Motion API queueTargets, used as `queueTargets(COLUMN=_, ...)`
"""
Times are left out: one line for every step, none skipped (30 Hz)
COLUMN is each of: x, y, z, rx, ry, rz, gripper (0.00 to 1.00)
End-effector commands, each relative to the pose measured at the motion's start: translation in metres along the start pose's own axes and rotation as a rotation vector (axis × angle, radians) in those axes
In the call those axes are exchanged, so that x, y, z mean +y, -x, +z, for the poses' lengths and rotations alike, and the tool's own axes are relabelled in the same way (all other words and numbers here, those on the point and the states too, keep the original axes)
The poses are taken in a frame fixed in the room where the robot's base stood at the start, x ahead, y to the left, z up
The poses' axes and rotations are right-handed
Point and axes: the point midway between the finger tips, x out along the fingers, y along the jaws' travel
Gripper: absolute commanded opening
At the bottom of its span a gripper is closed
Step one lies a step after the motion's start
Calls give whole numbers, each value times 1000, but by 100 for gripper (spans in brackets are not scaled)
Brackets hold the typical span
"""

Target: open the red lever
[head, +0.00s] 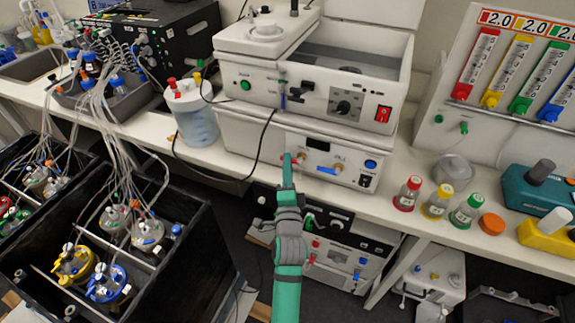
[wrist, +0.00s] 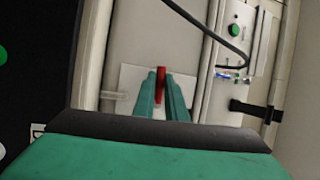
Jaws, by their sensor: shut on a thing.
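The red lever (wrist: 161,72) is a small upright bar on a pale plate (wrist: 130,78), seen in the middle of the wrist view. My gripper (wrist: 160,80) has its two green fingers on either side of the lever, shut on it. In the head view my gripper (head: 287,158) is at the front of the lower white device (head: 250,140) on the bench. The lever cannot be told apart behind the fingers there.
A black cable (head: 262,150) hangs just left of my gripper and also crosses the upper wrist view (wrist: 205,28). A second white device (head: 300,85) sits on top. Small capped bottles (head: 407,193) stand at right. A black box with several vessels (head: 190,240) is at left.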

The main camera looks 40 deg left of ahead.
Motion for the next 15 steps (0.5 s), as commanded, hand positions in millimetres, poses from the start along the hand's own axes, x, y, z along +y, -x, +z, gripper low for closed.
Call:
queueTargets(x=0, y=0, z=0, rx=-3, ry=12, rz=6, gripper=0)
queueTargets(x=0, y=0, z=0, rx=-5, ry=24, rz=10, gripper=0)
queueTargets(x=1, y=1, z=0, rx=-9, ry=40, rz=17, gripper=0)
queueTargets(x=1, y=1, z=-1, rx=-11, ry=55, rz=23, gripper=0)
queueTargets(x=2, y=1, z=-1, rx=-14, ry=71, rz=29, gripper=0)
queueTargets(x=2, y=1, z=-2, rx=-19, ry=95, rz=39, gripper=0)
queueTargets(x=3, y=1, z=-2, rx=-23, ry=115, rz=47, gripper=0)
queueTargets(x=4, y=2, z=-1, rx=-28, ry=135, rz=56, gripper=0)
queueTargets(x=4, y=2, z=-2, rx=-34, ry=164, rz=68, gripper=0)
queueTargets(x=5, y=2, z=-2, rx=-39, ry=187, rz=78, gripper=0)
queueTargets(x=6, y=2, z=-2, rx=-44, ry=212, rz=88, gripper=0)
queueTargets(x=6, y=2, z=-2, rx=-51, ry=246, rz=101, gripper=0)
queueTargets(x=7, y=3, z=-2, rx=-57, ry=271, rz=112, gripper=0)
queueTargets(x=8, y=3, z=-3, rx=-62, ry=296, rz=122, gripper=0)
queueTargets(x=8, y=3, z=-3, rx=-70, ry=331, rz=137, gripper=0)
